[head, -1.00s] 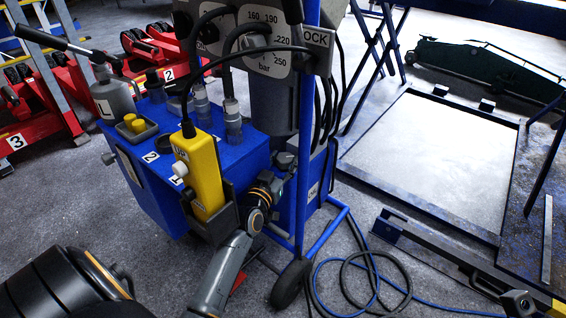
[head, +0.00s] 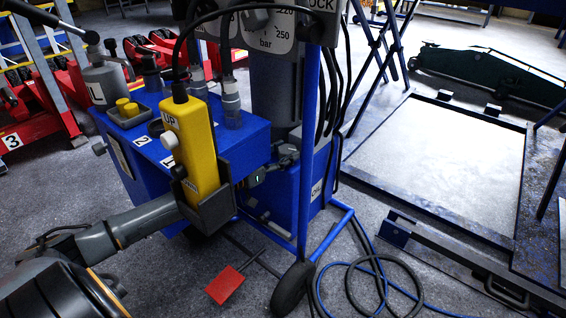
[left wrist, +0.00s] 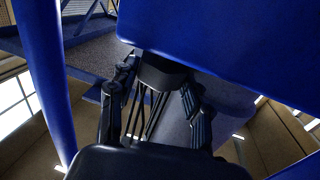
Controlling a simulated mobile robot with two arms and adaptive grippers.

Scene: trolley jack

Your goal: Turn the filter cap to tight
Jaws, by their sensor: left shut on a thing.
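My left arm passes behind the yellow pendant, and my left gripper (head: 287,154) is at the right side of the blue cabinet (head: 250,135). In the left wrist view, a dark round piece, which looks like the filter cap (left wrist: 163,72), sits between the two fingers (left wrist: 155,105) just under the blue cabinet wall (left wrist: 230,45). The gripper is shut on it. In the head view the cap is hidden or too small to make out, and no tight mark can be read. My right gripper is not in view.
A yellow pendant (head: 190,140) in a dark holder hangs on the cabinet front, close to my left arm. A blue upright post (head: 308,150) and a wheel (head: 292,290) stand close right of the gripper. A red pedal (head: 225,284) and blue hose (head: 365,262) are low down.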

